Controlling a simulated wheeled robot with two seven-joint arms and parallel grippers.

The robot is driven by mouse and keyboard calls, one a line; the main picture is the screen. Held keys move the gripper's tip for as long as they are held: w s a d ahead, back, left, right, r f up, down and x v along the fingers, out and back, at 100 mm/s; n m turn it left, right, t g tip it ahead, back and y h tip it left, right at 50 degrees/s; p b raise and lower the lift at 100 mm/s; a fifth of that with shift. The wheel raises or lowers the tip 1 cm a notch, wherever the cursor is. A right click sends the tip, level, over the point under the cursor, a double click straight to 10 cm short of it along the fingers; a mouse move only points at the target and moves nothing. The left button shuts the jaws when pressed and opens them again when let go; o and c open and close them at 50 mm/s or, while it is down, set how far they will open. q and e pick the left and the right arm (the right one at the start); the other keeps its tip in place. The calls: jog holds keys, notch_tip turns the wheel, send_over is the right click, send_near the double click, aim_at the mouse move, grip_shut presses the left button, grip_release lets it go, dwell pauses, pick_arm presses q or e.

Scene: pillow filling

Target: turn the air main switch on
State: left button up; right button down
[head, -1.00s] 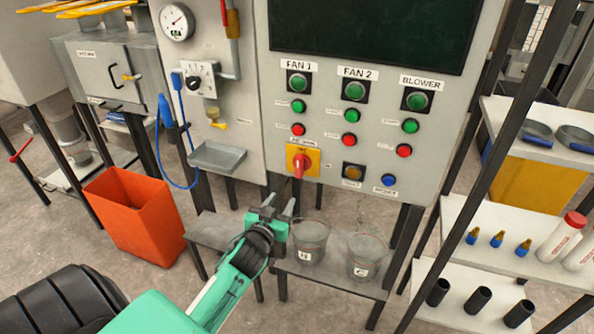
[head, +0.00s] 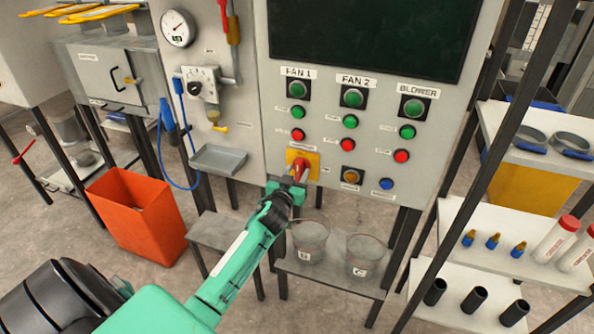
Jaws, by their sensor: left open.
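The air main switch is a red rotary handle (head: 301,171) on a yellow plate (head: 311,158), low on the grey control panel (head: 345,180). My left gripper (head: 298,178) is at the switch, its open fingers reaching up on the handle from below. The fingers overlap the handle in the picture, and I cannot tell whether they touch it. The lower part of the handle and plate is partly hidden by the gripper. My right gripper is not in view.
Green and red buttons for two fans and a blower (head: 413,107) sit above and right of the switch. A metal tray (head: 218,160) juts out at the left. Two clear buckets (head: 311,240) stand on a low shelf below. An orange bin (head: 137,215) stands at the left.

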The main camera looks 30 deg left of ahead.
pick_arm(q)
jog(key=shift+w, duration=0.35)
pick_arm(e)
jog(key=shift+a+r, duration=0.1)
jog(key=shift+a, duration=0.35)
pick_arm(q)
grip_shut()
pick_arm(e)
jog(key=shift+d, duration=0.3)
